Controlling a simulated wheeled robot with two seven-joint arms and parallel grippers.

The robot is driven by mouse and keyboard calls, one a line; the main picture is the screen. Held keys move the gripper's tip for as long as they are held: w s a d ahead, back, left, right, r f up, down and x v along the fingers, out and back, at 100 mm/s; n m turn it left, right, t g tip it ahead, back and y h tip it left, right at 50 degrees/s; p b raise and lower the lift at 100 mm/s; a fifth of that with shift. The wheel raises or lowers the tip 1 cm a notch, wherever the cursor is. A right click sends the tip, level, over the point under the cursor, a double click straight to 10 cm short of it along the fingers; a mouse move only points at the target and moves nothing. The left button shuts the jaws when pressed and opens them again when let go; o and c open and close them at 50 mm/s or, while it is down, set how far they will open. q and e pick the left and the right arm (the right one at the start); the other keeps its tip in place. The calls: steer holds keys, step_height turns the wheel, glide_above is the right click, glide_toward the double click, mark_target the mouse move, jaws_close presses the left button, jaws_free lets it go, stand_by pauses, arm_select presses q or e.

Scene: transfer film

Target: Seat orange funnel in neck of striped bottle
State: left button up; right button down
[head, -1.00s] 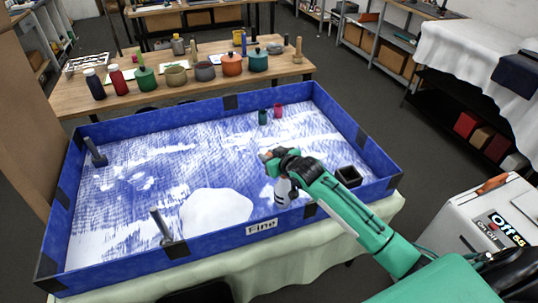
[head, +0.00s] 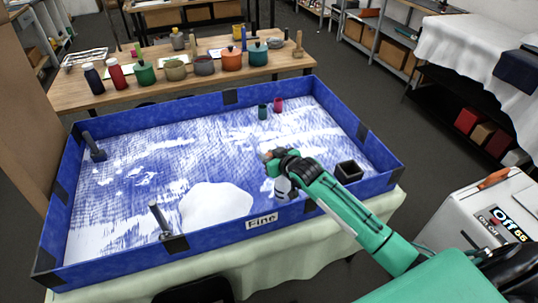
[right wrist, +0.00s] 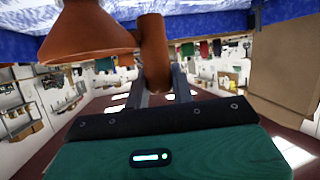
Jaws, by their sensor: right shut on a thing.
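My right gripper (head: 272,158) is over the near right part of the blue-walled tray. It is shut on the orange funnel's handle (right wrist: 152,50). The orange funnel (right wrist: 90,35) shows large at the upper left of the right wrist view, with the handle between the fingers. In the head view only a small orange bit shows at the gripper tip. The striped bottle (head: 283,188) stands in the tray just below the gripper, its upper part hidden by the hand. I cannot tell whether the funnel touches the bottle's neck. My left gripper is not in view.
The blue tray wall (head: 150,107) surrounds a white-and-blue floor with a white powder mound (head: 215,207). A dark square cup (head: 348,171) stands right of the bottle. A green cup (head: 262,111) and a red cup (head: 278,104) stand at the back.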

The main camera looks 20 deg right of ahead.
steer(key=shift+f, duration=0.15)
steer(key=c, duration=1.1)
jaws_free()
